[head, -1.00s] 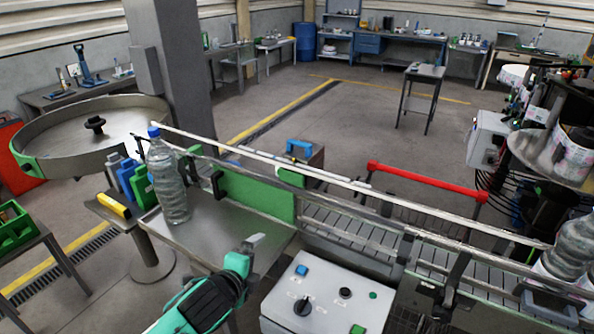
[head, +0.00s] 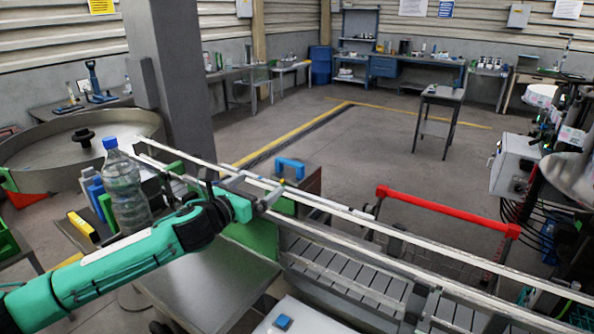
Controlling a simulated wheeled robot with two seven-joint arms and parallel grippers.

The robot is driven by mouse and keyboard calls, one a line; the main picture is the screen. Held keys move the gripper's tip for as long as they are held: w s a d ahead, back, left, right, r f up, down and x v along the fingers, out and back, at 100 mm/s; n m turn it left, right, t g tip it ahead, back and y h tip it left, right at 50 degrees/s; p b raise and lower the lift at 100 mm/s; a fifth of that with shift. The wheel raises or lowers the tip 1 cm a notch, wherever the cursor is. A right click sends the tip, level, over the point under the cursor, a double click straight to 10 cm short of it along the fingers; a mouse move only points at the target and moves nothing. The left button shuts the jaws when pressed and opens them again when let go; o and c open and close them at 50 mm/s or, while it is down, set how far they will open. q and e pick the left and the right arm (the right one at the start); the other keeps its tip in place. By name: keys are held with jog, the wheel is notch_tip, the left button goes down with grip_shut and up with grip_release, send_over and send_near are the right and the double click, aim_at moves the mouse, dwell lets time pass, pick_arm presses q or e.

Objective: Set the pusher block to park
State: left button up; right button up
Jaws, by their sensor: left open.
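My left gripper (head: 268,196) is open at the conveyor's guide rail, beside the upper edge of a green panel (head: 252,236). The arm and gripper cover part of this panel and the rail. I cannot tell for sure which part is the pusher block; a small green piece (head: 284,206) shows just beyond the gripper. I cannot tell whether the fingers touch anything. A clear bottle with a blue cap (head: 124,190) stands upright left of the gripper, behind my left arm. My right gripper is not in view.
The guide rails (head: 420,225) run right above the slatted conveyor (head: 345,273). A bare steel plate (head: 205,285) lies below my forearm. A blue-handled box (head: 298,178) and a red bar (head: 447,211) stand beyond the rail. A control box with a blue button (head: 282,322) is at the bottom edge.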

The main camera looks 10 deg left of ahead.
pick_arm(q)
jog(key=p, duration=0.3)
send_near(287, 163)
jog(key=w, duration=0.2)
jog(key=x, duration=0.2)
jog(key=p+x, duration=0.1)
jog(key=x, duration=0.1)
jog(key=shift+w+d+r, duration=0.1)
jog(key=shift+d, duration=0.3)
jog(key=shift+p+x, duration=0.5)
jog(key=shift+x, duration=0.45)
jog(key=shift+w+d, duration=0.3)
jog(key=shift+w, duration=0.3)
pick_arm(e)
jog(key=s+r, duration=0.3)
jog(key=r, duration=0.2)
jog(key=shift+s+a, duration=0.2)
